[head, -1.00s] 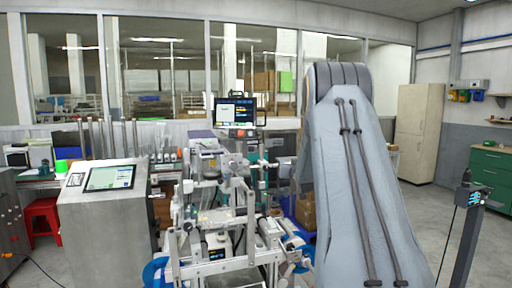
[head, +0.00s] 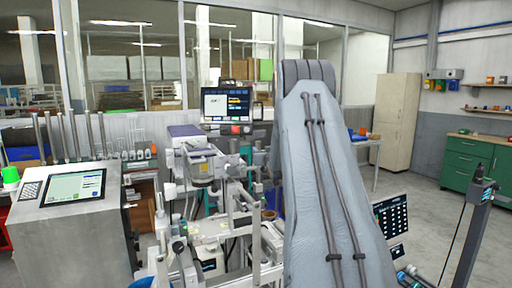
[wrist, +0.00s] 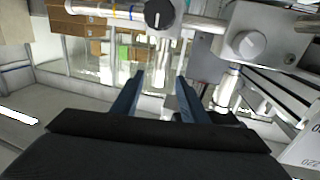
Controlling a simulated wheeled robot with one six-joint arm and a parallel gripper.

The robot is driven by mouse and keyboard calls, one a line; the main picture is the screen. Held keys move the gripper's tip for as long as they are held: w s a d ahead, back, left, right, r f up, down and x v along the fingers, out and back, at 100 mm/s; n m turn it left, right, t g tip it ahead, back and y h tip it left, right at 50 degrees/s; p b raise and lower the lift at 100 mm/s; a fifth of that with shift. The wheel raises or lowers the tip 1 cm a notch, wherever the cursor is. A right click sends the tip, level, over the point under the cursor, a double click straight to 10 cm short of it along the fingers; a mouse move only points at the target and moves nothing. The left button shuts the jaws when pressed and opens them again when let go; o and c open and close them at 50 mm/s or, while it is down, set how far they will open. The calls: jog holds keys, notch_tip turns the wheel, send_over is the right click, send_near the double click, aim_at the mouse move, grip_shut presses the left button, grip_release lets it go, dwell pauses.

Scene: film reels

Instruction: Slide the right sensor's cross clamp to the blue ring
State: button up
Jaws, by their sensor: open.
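In the wrist view my gripper (wrist: 158,88) is open, with two dark blue fingers apart and nothing between them. A pale horizontal rod (wrist: 88,9) crosses the top of that view and carries coloured bands, among them a blue ring (wrist: 113,11). A clamp with a dark round knob (wrist: 159,13) sits on the rod just right of the blue ring, beyond my fingertips. A larger grey clamp block with a round knob (wrist: 248,44) is farther right. I cannot tell for sure which belongs to the right sensor. In the head view my arm hides the gripper.
The machine frame (head: 205,165) stands left of my arm, with a monitor (head: 227,104) behind it. A steel console (head: 75,188) is at the left. A dark screen (head: 391,216) stands right of my arm. Open floor (head: 425,195) lies beyond it.

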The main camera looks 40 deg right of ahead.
aim_at(259, 148)
jog(key=shift+p+x, duration=1.15)
jog(key=shift+x, duration=2.15)
jog(key=shift+a, duration=0.1)
jog(key=shift+c, duration=0.4)
grip_shut()
